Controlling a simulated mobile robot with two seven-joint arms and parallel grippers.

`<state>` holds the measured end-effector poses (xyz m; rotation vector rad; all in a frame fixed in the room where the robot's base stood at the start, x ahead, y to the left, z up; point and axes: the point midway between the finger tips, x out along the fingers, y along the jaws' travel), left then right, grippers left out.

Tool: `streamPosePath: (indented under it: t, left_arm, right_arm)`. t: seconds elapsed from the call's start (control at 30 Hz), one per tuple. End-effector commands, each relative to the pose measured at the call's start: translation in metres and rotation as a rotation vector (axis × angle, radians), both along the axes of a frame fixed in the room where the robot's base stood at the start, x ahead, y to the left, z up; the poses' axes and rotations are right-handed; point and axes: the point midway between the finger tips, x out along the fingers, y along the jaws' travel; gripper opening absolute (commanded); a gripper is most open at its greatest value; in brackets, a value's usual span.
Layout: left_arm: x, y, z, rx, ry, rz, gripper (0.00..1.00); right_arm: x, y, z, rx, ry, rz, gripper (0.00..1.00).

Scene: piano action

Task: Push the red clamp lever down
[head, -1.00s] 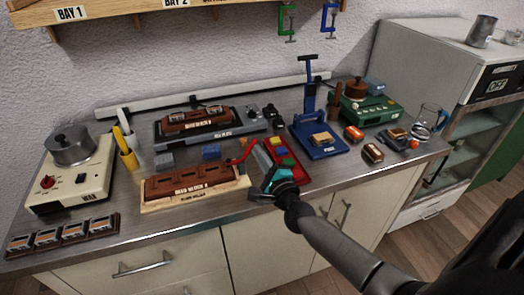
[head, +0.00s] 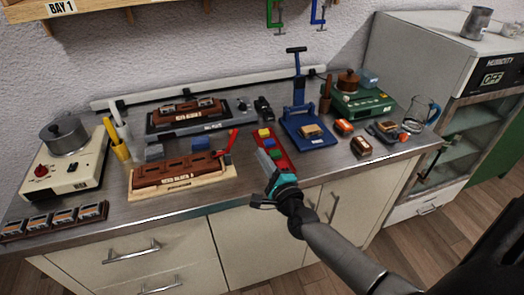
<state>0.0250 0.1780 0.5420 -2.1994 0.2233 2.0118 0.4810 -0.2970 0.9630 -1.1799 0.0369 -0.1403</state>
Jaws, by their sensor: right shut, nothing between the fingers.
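The red clamp lever (head: 230,143) stands up at a slant at the right end of the brown block (head: 178,172), which sits on a pale wooden base (head: 205,186). My right gripper (head: 263,157) is shut and empty. Its fingers point away from me, to the right of the lever and a little nearer the counter's front, with a visible gap between them and the lever. The fingertips overlap the near part of the red tray (head: 288,160) in the picture; I cannot tell whether they touch it. My left gripper is not in view.
The red tray holds small coloured blocks. A blue press (head: 308,128) stands to its right. A second brown block on a grey fixture (head: 160,128) lies behind. The counter's front strip is mostly clear.

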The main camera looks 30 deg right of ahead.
Motion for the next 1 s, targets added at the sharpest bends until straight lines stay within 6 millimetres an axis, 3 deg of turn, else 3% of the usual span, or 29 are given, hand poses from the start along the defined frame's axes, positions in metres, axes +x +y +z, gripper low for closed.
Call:
streamPosePath:
  t: [0.1, 0.3, 0.43, 0.87, 0.93, 1.0]
  left_arm:
    - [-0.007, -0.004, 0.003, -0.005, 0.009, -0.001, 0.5]
    - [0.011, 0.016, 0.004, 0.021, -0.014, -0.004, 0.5]
    - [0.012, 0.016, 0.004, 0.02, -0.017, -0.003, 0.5]
    - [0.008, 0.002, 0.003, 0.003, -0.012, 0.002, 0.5]
    - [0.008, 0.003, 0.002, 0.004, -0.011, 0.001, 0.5]
    - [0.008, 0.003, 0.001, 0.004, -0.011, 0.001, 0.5]
  right_arm:
    - [-0.021, 0.004, 0.0, 0.003, 0.0, 0.004, 0.0]
    - [-0.053, 0.008, -0.001, 0.002, -0.001, 0.003, 0.0]
    - [-0.068, 0.01, -0.002, 0.002, -0.002, 0.002, 0.0]
    - [-0.08, 0.011, -0.004, -0.006, 0.002, 0.002, 0.0]
    - [-0.081, 0.013, -0.015, -0.042, 0.03, 0.008, 0.0]
    - [-0.084, 0.016, -0.039, -0.123, 0.088, 0.022, 0.0]
